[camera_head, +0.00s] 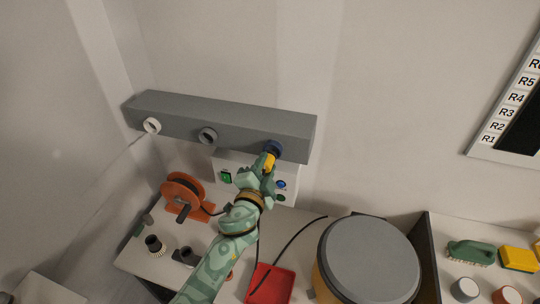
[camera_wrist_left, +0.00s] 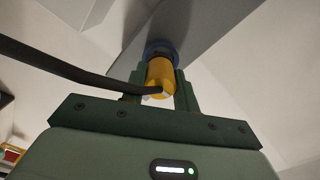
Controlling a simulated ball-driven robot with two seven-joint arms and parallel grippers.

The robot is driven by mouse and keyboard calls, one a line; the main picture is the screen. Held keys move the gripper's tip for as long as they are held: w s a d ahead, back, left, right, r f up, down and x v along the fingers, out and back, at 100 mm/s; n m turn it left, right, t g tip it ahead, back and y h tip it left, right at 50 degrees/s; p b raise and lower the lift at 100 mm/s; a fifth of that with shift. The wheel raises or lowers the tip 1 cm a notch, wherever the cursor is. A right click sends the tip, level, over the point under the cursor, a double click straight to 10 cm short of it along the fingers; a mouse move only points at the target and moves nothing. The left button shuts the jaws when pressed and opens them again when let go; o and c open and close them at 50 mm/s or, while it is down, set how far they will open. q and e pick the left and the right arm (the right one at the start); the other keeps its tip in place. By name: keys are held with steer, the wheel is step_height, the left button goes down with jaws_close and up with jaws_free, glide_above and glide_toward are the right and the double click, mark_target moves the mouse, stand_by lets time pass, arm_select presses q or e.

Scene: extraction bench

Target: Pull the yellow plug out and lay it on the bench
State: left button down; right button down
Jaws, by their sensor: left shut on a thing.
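The yellow plug (camera_head: 269,161) sits at the blue socket (camera_head: 275,147) on the right part of the grey wall box (camera_head: 230,126). In the left wrist view the yellow plug (camera_wrist_left: 159,77) stands between my fingers, with the blue socket ring (camera_wrist_left: 160,49) right behind it and a black cable leaving it to the left. My left gripper (camera_head: 267,170) is shut on the plug; it also shows in the left wrist view (camera_wrist_left: 159,85). How deep the plug sits in the socket is hidden. My right gripper is not in view.
Below the box are a white panel with buttons (camera_head: 226,176), an orange cable reel (camera_head: 183,194), a red tray (camera_head: 277,284) and a large grey-lidded drum (camera_head: 368,259). A green brush (camera_head: 470,252) and yellow sponge (camera_head: 518,258) lie at right. The bench (camera_head: 300,226) has little free room.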

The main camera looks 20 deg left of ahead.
arm_select(q)
steer(key=shift+s+a, duration=0.1)
steer(key=shift+s, duration=1.6)
